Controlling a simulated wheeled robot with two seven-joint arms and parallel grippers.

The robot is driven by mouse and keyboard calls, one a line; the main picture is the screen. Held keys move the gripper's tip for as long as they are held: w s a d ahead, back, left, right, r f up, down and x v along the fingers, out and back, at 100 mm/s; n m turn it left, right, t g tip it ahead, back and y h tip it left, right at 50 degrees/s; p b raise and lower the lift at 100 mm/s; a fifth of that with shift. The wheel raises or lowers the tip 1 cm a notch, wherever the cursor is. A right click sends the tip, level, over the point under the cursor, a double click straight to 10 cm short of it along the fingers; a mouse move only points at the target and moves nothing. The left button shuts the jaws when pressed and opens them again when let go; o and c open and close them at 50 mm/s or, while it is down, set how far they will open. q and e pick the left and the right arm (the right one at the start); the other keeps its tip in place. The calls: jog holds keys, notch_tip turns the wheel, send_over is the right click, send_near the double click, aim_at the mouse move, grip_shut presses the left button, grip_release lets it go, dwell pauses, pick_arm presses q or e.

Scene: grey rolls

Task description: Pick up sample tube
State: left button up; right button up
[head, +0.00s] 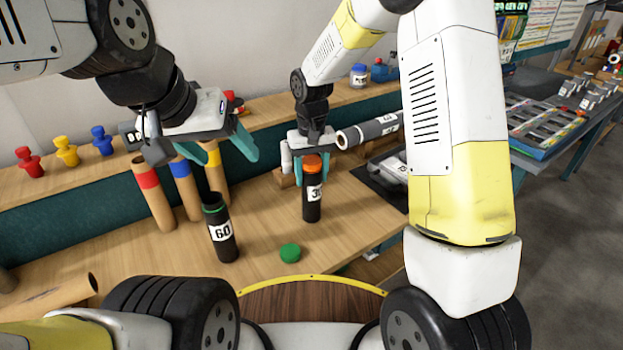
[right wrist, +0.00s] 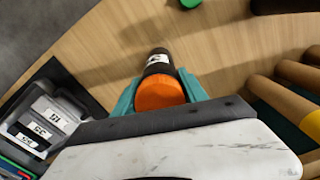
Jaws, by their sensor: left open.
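A black sample tube with an orange cap (head: 312,164) and a white number label stands upright at the middle of the wooden table. My right gripper (head: 312,177) points down over it, with a teal finger on each side near the cap. In the right wrist view the orange cap (right wrist: 160,94) lies between the teal fingers (right wrist: 160,98); whether they press on the tube cannot be told. A second black tube (head: 221,230), green-rimmed, open and labelled 60, stands to the left. My left gripper (head: 205,150) is open and empty above and behind it.
A green cap (head: 290,253) lies on the table in front. Cardboard rolls with red (head: 153,195), blue (head: 185,190) and yellow bands stand behind the tubes. A grey roll (head: 368,132) is beside my right gripper. Red, yellow and blue pegs stand on the back shelf.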

grip_shut()
jog(key=shift+r, duration=0.15)
